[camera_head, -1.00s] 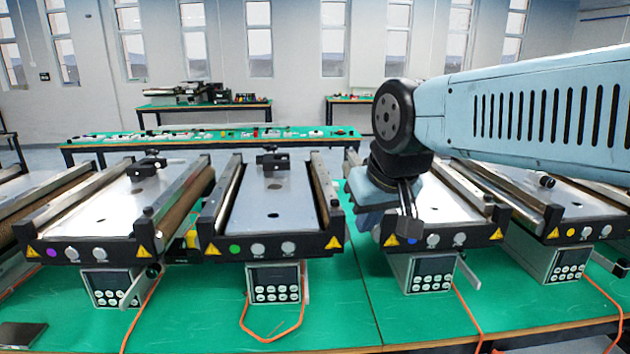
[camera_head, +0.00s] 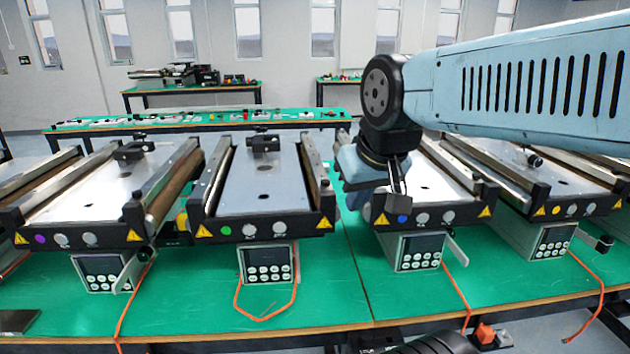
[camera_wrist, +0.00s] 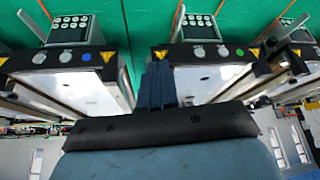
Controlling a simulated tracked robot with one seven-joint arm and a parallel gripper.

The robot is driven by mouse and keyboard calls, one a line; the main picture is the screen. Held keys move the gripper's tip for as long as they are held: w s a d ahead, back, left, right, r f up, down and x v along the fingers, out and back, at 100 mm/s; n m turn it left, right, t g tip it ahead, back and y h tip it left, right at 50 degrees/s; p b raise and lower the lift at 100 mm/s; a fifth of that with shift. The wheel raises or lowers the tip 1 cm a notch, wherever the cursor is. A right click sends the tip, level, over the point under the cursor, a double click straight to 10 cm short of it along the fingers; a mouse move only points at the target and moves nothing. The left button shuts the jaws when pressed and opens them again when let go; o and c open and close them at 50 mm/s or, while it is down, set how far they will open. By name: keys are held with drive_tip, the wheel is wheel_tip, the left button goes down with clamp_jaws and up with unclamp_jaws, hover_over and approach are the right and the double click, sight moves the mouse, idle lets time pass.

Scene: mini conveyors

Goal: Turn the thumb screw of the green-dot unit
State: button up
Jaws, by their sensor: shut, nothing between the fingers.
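The green-dot unit is a mini conveyor with a grey belt (camera_head: 260,185), left of centre in the head view. Its green dot (camera_head: 225,230) and two silver round fittings (camera_head: 279,227) are on the black front bar. It also shows in the wrist view, right of centre, with its green dot (camera_wrist: 239,52). I cannot pick out its thumb screw for certain. My gripper (camera_head: 357,202) is shut and empty, pointing down, right of the green-dot unit, by the left corner of the blue-dot unit. In the wrist view its fingers (camera_wrist: 157,75) are together between the two units.
The blue-dot unit (camera_head: 425,218) stands to the right, the yellow-dot unit (camera_head: 575,209) beyond it, the purple-dot unit (camera_head: 90,240) to the left. Orange cables (camera_head: 265,316) lie on the green tabletop (camera_head: 330,300). A bench (camera_head: 200,120) stands behind.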

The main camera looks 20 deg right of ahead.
drive_tip(key=shift+o, duration=1.4)
drive_tip(key=shift+w+r, duration=0.3)
drive_tip(key=o, duration=0.6)
drive_tip(key=w+r+n+g, duration=0.1)
drive_tip(key=w, duration=0.1)
drive_tip(key=w+d+r+n, duration=0.1)
drive_tip(key=w+r+n, duration=0.1)
drive_tip(key=w, duration=0.1)
drive_tip(key=w+r+n+g, duration=0.1)
drive_tip(key=w+r, duration=0.1)
drive_tip(key=w, duration=0.1)
drive_tip(key=shift+w+d+n+g, duration=0.25)
drive_tip(key=shift+n+g, duration=0.05)
drive_tip(key=shift+n, duration=0.1)
wheel_tip(320, 180, up, 3)
drive_tip(key=n+g, duration=0.3)
drive_tip(key=n, duration=0.3)
hover_over(325, 181)
wheel_tip(325, 181, down, 14)
drive_tip(key=shift+w, duration=0.1)
drive_tip(key=shift+c, duration=0.2)
clamp_jaws()
